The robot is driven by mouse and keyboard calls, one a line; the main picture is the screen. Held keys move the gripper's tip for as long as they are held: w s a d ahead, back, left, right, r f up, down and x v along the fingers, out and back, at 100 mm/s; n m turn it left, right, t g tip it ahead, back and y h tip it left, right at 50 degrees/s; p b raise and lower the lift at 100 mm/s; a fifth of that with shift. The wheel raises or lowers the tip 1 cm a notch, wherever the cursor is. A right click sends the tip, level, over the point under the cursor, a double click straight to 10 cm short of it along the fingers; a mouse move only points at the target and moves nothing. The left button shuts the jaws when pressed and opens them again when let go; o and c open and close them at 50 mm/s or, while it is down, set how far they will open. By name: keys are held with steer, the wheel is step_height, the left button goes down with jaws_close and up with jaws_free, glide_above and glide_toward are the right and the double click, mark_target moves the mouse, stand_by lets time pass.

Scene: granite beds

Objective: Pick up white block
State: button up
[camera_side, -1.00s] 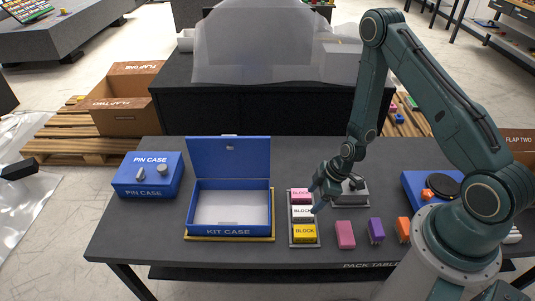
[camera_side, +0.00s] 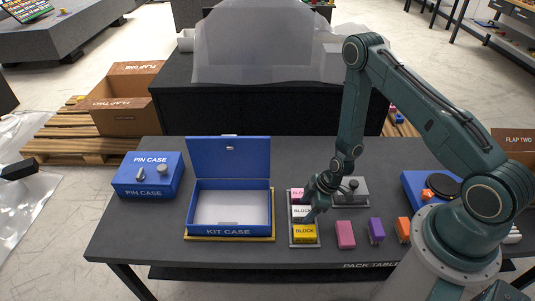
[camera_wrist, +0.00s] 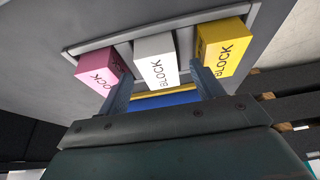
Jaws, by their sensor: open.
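The white block (camera_side: 301,212) lies in a grey tray (camera_side: 291,244) between a pink block (camera_side: 297,193) and a yellow block (camera_side: 304,233). In the wrist view the white block (camera_wrist: 156,62) sits in the middle, with the pink block (camera_wrist: 97,72) to its left and the yellow block (camera_wrist: 224,46) to its right. My gripper (camera_side: 310,212) is at the right side of the white block in the side view. In the wrist view my gripper (camera_wrist: 163,90) is open and empty, its fingers toward the gaps on either side of the white block. Contact with the blocks cannot be told.
An open blue kit case (camera_side: 231,231) stands left of the tray. A closed blue pin case (camera_side: 148,178) is farther left. Pink, purple and orange pieces (camera_side: 346,235) stand to the right. A grey fixture (camera_side: 352,190) is behind my gripper. The table front is clear.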

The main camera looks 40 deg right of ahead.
mark_target(305, 211)
steer(key=shift+x, duration=0.85)
steer(key=c, duration=1.3)
steer(key=shift+o, duration=0.2)
steer(key=shift+r, duration=0.15)
step_height(305, 211, up, 20)
stand_by(0.4)
